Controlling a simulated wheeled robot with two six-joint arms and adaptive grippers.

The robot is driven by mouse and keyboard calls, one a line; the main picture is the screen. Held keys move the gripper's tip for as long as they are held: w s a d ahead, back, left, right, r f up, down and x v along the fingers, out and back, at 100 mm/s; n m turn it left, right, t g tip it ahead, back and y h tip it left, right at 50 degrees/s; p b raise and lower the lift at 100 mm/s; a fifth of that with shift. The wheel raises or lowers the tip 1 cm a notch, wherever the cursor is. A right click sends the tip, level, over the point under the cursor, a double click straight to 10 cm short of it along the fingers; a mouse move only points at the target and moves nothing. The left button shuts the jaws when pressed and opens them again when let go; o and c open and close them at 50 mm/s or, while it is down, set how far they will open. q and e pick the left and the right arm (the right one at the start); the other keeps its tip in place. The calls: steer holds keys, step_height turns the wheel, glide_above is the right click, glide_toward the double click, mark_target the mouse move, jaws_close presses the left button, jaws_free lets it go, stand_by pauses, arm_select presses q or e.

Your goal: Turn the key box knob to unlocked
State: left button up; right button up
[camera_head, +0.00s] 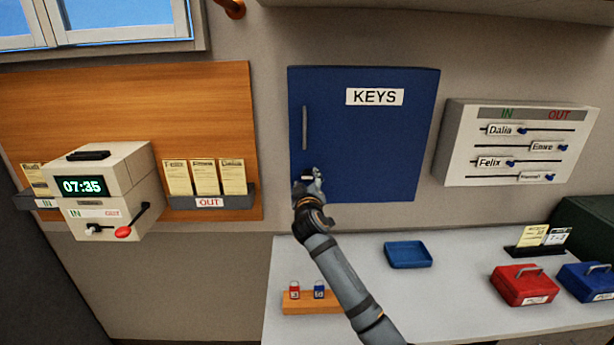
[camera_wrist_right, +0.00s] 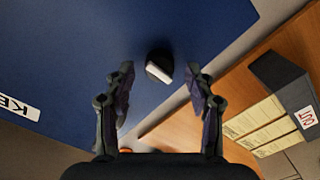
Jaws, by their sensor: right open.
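The blue key box (camera_head: 374,150) labelled KEYS hangs on the wall, its door shut, with a vertical handle on its left side. The knob (camera_wrist_right: 159,67) is round and dark with a pale grip bar, near the box's edge in the right wrist view. My right gripper (camera_wrist_right: 160,92) is open, its two fingers on either side of the knob's line and apart from it. In the head view my right gripper (camera_head: 308,182) is at the box's lower left and mostly hides the knob. My left gripper is not in view.
Left of the box are a time clock (camera_head: 100,190) and a card rack (camera_head: 210,202). An IN/OUT slider board (camera_head: 518,145) hangs to the right. Below, a desk (camera_head: 440,306) holds a blue tray (camera_head: 408,255), a wooden block (camera_head: 312,304) with key tags, and red (camera_head: 520,288) and blue cash boxes (camera_head: 590,284).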

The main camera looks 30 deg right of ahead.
steer(key=shift+w+d, duration=0.2)
steer(key=shift+w, duration=0.1)
jaws_close()
steer(key=shift+f+m+b, duration=0.2)
steer(key=shift+m+b, duration=0.3)
steer(key=shift+b, duration=0.35)
steer(key=m+b, duration=1.4)
steer(key=b, duration=0.1)
steer(key=shift+b, duration=0.4)
steer(key=shift+r+m+b, duration=0.15)
steer(key=shift+m+b, duration=1.25)
steer(key=shift+m, duration=0.1)
